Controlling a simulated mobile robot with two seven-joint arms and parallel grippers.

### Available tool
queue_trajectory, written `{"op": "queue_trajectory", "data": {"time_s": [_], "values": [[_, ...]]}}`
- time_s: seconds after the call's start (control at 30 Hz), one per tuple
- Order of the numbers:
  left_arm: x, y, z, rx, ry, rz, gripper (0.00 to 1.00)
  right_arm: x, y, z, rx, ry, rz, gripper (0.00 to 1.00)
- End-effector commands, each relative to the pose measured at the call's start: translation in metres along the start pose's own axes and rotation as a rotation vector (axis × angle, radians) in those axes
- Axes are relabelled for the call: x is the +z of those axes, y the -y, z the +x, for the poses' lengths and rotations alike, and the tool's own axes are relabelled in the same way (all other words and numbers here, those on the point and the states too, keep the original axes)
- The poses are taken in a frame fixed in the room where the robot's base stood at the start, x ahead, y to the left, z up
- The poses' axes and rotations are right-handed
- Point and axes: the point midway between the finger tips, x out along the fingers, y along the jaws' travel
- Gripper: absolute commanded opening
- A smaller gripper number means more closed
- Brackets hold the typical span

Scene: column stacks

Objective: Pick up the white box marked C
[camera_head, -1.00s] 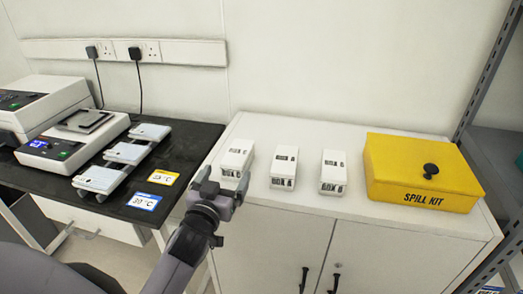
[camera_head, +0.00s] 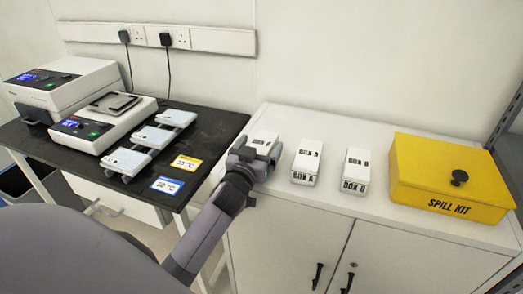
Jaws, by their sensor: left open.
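Three white boxes stand in a row on the white cabinet. The left box (camera_head: 265,137) is partly hidden behind my left gripper (camera_head: 264,152), and its label cannot be read. The middle box (camera_head: 307,161) appears to read BOX A. The right box (camera_head: 355,168) has a label too small to read surely; its letter looks like B or D. My left gripper is open and over the near side of the left box; I cannot tell whether the jaws are around it or touching it. My right gripper is not in view.
A yellow spill kit (camera_head: 450,180) sits at the right end of the cabinet (camera_head: 400,222). A black table (camera_head: 212,126) at left holds lab devices, several pale blocks and two temperature cards (camera_head: 166,185). A grey rack post stands far right.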

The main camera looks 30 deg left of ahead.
Motion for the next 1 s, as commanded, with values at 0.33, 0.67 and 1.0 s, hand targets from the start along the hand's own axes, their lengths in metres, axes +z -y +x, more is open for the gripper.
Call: {"op": "queue_trajectory", "data": {"time_s": [0.33,0.67,1.0], "values": [[0.0,0.0,0.0,0.0,-0.001,0.001,0.45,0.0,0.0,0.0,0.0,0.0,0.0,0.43],[-0.003,0.0,0.0,0.001,-0.004,0.001,0.28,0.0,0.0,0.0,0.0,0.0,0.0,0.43],[-0.042,0.0,0.001,0.001,-0.011,0.003,0.28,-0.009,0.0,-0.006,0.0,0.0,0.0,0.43]]}}
